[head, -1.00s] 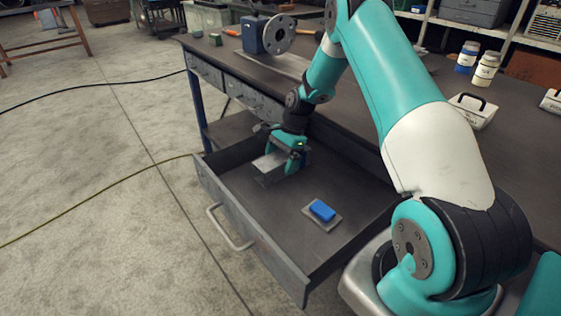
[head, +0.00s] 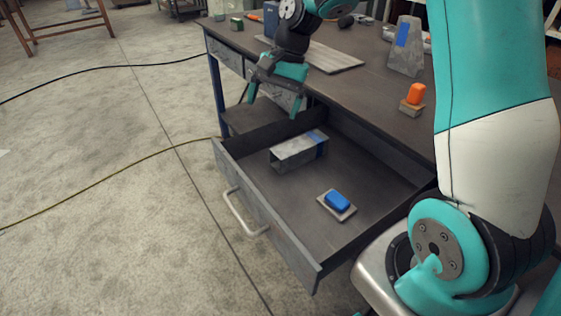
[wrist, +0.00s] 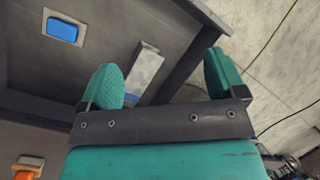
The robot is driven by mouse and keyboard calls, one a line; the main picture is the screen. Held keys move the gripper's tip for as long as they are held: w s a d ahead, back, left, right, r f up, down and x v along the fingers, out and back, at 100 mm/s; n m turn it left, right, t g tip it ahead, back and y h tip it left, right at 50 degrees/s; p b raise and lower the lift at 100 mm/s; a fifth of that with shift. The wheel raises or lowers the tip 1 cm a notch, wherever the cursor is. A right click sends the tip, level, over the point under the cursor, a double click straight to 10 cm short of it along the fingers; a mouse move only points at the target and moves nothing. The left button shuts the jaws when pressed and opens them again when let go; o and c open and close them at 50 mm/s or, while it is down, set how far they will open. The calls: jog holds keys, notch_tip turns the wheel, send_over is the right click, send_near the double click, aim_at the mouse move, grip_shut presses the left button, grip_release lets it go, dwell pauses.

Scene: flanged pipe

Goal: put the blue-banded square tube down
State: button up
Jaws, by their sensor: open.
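The blue-banded square tube (head: 290,153) is a grey, hollow square section with a blue band near its far right end. It lies on its side on the floor of the open drawer (head: 258,235), toward the back left. In the wrist view the tube (wrist: 147,69) shows beyond my fingers, with its blue band partly hidden. My gripper (head: 270,108) is open and empty, above and behind the tube, near the drawer's back left corner and apart from the tube. The wrist view shows the spread teal fingers of the gripper (wrist: 165,80).
A blue block on a grey plate (head: 337,204) lies in the drawer to the tube's right. The workbench (head: 372,95) holds an orange block on a base (head: 415,95), a grey tapered piece with a blue patch (head: 404,45) and a flat plate (head: 333,58). Drawer floor between is clear.

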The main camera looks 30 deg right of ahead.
jog(key=s+a+r+n, duration=0.3)
jog(key=s+a+n, duration=0.4)
jog(key=s, duration=0.5)
jog(key=s+a+r+n, duration=0.3)
jog(key=s+a+n, duration=0.4)
jog(key=s, duration=0.5)
jog(key=shift+s+a+n, duration=0.15)
jog(key=shift+n, duration=0.85)
